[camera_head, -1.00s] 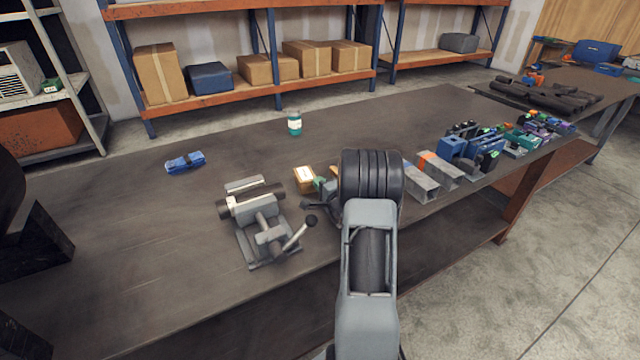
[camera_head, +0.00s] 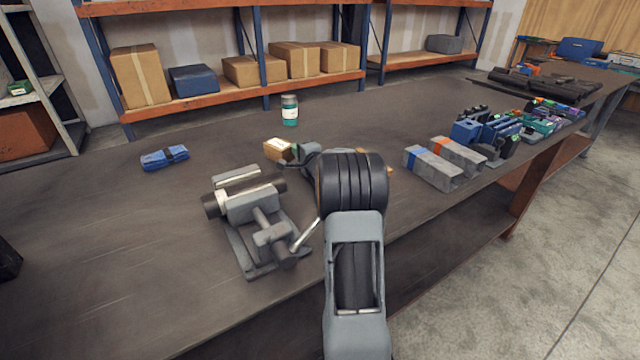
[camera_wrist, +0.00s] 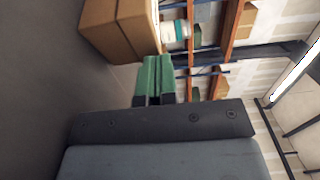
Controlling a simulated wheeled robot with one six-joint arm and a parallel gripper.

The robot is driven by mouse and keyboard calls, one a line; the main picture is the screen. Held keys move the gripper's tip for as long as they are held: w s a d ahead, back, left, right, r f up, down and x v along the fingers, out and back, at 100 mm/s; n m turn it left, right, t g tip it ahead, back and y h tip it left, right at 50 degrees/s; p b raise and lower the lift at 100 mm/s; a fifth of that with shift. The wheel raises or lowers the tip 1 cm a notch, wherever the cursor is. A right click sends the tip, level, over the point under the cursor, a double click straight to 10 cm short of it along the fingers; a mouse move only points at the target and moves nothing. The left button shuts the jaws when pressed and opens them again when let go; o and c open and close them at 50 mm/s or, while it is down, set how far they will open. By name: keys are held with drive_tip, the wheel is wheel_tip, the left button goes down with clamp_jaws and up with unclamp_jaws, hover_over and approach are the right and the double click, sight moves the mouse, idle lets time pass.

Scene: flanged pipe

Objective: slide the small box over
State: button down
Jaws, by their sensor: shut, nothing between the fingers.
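The small box (camera_head: 277,149) is brown cardboard with a pale label on top. It stands on the workbench behind the vise, in front of the green jar. In the wrist view the small box (camera_wrist: 118,27) is large at the upper left, just ahead of the fingertips. My gripper (camera_wrist: 153,72) has green fingertips close together with nothing between them, beside the box's near side. In the head view my gripper (camera_head: 296,152) is low over the bench at the box's right side, partly hidden by my arm. I cannot tell whether the fingertips touch the box.
A grey vise (camera_head: 262,228) with a handle stands in front of the box. The green jar (camera_head: 290,112) stands behind it. A blue bundle (camera_head: 164,158) lies to the left. Grey metal bars (camera_head: 432,168) lie to the right. The bench between bundle and jar is clear.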

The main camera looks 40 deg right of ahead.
drive_tip(key=shift+w+d+f, duration=0.1)
drive_tip(key=shift+w+f, duration=0.1)
drive_tip(key=shift+w, duration=0.45)
drive_tip(key=shift+w+r+b, duration=0.3)
drive_tip(key=shift+w, duration=0.15)
drive_tip(key=s, duration=0.4)
drive_tip(key=s+a, duration=0.1)
drive_tip(key=s, duration=0.4)
drive_tip(key=s+b, duration=0.1)
drive_tip(key=s, duration=0.3)
drive_tip(key=shift+s+a, duration=0.35)
drive_tip(key=shift+s, duration=0.05)
